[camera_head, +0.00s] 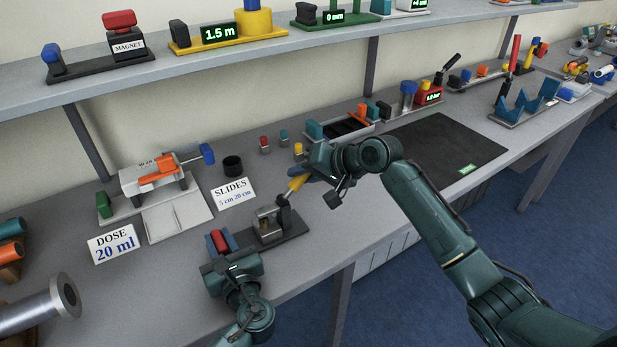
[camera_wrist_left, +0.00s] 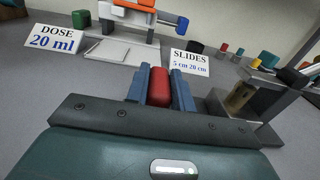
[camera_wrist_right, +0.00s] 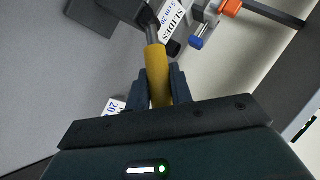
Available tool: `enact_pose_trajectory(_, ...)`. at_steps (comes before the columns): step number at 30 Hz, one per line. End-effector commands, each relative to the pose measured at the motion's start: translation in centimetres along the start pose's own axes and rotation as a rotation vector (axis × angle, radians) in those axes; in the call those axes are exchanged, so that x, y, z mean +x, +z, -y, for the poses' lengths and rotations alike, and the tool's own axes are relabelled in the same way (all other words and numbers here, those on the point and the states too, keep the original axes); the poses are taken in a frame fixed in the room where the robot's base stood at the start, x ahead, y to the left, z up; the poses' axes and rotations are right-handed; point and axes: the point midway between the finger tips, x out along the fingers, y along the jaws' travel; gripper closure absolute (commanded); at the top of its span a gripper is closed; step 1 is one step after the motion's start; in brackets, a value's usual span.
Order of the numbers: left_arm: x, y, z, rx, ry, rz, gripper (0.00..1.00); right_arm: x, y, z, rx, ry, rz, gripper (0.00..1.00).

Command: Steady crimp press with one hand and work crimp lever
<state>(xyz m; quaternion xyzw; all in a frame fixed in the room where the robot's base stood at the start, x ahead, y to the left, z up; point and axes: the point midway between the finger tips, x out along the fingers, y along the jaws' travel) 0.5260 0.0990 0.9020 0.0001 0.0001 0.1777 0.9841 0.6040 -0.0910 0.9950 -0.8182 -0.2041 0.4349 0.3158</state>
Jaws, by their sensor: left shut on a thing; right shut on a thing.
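The crimp press (camera_head: 268,226) stands on a dark base near the table's front edge, with a metal body; part of it shows at the right of the left wrist view (camera_wrist_left: 240,100). My left gripper (camera_head: 221,243) is shut on a red block (camera_wrist_left: 158,88) at the left end of the press base. The yellow-handled crimp lever (camera_head: 296,184) slants up and to the right from the press. My right gripper (camera_head: 312,172) is shut on its yellow grip (camera_wrist_right: 155,75). The lever's dark lower end shows in the right wrist view, and my right fingers hide part of the grip.
A dosing device (camera_head: 155,180) with a white tray stands at the left, by a DOSE 20 ml card (camera_head: 114,243). A SLIDES card (camera_head: 234,192) and a black cup (camera_head: 232,166) sit behind the press. A dark mat (camera_head: 440,150) lies at the right.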

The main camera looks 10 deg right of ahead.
Motion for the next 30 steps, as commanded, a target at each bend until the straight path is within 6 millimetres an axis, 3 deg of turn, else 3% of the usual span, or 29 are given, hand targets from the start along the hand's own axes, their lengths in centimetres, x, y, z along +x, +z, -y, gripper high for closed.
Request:
enact_pose_trajectory(12, 0.0, 0.1, 0.1, 0.0, -0.002, 0.001, 1.0, 0.0, 0.6, 1.7, -0.168, 0.155, -0.04, 1.0)
enact_pose_trajectory(30, 0.0, 0.1, 0.1, -0.001, -0.002, 0.001, 1.0, 0.0, 0.6, 2.0, -0.201, 0.187, -0.051, 1.0)
